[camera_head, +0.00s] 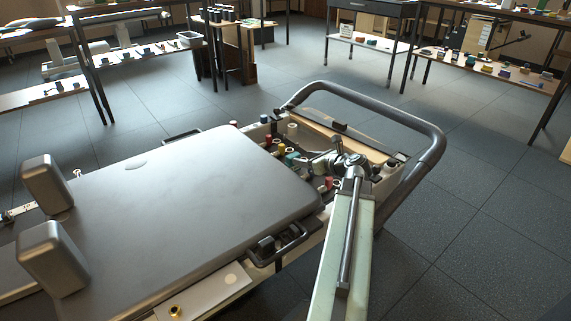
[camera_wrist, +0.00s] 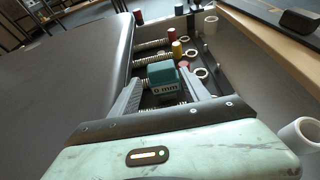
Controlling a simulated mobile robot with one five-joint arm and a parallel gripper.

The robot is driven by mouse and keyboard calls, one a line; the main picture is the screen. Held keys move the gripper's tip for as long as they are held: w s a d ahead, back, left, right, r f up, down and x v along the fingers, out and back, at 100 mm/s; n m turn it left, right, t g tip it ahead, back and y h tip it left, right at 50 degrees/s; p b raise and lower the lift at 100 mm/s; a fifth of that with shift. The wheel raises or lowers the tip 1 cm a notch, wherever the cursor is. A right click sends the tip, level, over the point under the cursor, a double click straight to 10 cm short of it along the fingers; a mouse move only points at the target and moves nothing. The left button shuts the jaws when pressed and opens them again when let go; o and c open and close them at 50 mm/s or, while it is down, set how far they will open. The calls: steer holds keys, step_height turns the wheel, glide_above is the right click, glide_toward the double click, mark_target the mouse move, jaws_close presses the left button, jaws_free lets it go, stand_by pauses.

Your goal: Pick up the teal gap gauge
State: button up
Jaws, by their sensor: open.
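The teal gap gauge (camera_wrist: 165,83) is a small block with a label reading "9 mm" or similar. In the wrist view it lies between the two grey fingers of my gripper (camera_wrist: 161,74), which are open on either side of it. I cannot tell whether either finger touches it. In the head view the teal gauge (camera_head: 291,158) sits among small parts in the tray at the end of the bed, to the left of my arm's end.
Springs, red and yellow pegs and pale rings crowd around the gauge. The grey padded carriage (camera_head: 160,205) lies to its left. A wooden board (camera_wrist: 265,40) and a dark tubular frame (camera_head: 390,112) border the tray. Tables with small items stand behind; the floor between is clear.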

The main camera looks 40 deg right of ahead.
mark_target(294, 156)
steer(key=b+x, duration=0.3)
steer(key=x, duration=0.5)
steer(key=shift+w, duration=0.1)
steer(key=shift+r, duration=0.1)
jaws_close()
